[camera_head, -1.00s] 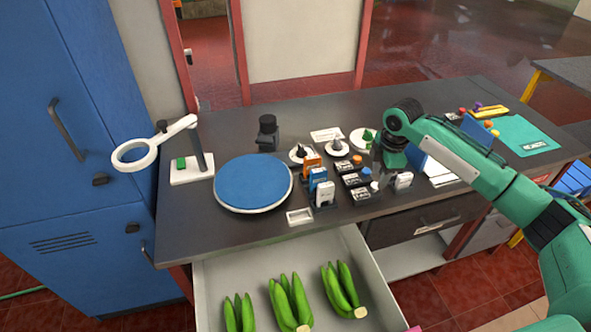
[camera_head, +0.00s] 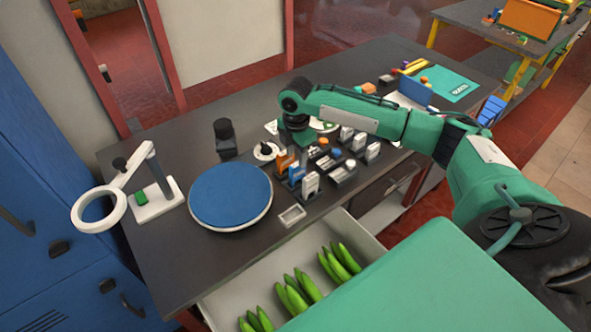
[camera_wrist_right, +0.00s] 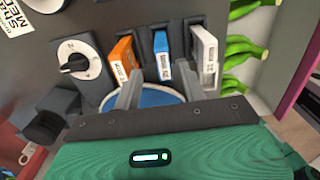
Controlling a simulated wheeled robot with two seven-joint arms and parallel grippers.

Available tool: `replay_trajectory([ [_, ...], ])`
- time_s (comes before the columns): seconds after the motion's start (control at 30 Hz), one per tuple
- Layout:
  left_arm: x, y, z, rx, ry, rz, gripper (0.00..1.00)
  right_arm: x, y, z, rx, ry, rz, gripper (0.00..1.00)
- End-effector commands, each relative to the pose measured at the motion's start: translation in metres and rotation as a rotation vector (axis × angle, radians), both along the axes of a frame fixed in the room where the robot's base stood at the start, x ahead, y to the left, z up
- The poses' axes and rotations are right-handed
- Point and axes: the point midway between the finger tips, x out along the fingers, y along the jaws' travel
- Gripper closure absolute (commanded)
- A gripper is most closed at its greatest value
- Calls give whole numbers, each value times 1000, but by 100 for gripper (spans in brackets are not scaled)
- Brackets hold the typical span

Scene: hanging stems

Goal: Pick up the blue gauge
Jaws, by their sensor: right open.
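The blue gauge (camera_head: 296,174) stands upright in a rack between an orange gauge (camera_head: 283,162) and a white gauge (camera_head: 310,185). In the right wrist view the blue gauge (camera_wrist_right: 162,56) lies ahead, between the lines of my two fingertips, with the orange gauge (camera_wrist_right: 124,58) on its left and the white gauge (camera_wrist_right: 204,52) on its right. My right gripper (camera_wrist_right: 160,72) is open and empty, close to the blue gauge. In the head view my right gripper (camera_head: 301,150) hangs above the rack, its fingers hard to make out. My left gripper is out of view.
A round blue turntable (camera_head: 231,196) lies left of the rack. A magnifier stand (camera_head: 156,201) and a black device (camera_head: 225,137) stand farther left and behind. Dark holders with more gauges are to the right. An open drawer (camera_head: 362,237) with green bananas juts out in front.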

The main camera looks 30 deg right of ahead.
Motion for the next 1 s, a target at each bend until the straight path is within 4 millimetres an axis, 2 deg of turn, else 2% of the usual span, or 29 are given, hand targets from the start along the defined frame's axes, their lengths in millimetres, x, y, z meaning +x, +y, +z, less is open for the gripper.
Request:
replay_trajectory([
  [0.17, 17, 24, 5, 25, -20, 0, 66, 0, -1, -11, 0, 0, -1, 58],
  [0.3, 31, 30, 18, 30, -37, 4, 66, -4, 0, -26, -1, 3, 0, 58],
  [0.5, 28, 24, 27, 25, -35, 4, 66, -5, 0, -55, -1, 0, 0, 58],
  [0.8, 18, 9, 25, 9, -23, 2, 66, -5, 0, -62, -1, -2, 0, 58],
  [0.87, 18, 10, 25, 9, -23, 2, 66, -5, 0, -62, -1, -2, 0, 68],
  [1.0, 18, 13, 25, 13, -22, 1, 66, -5, 0, -62, -1, -2, 0, 96],
])
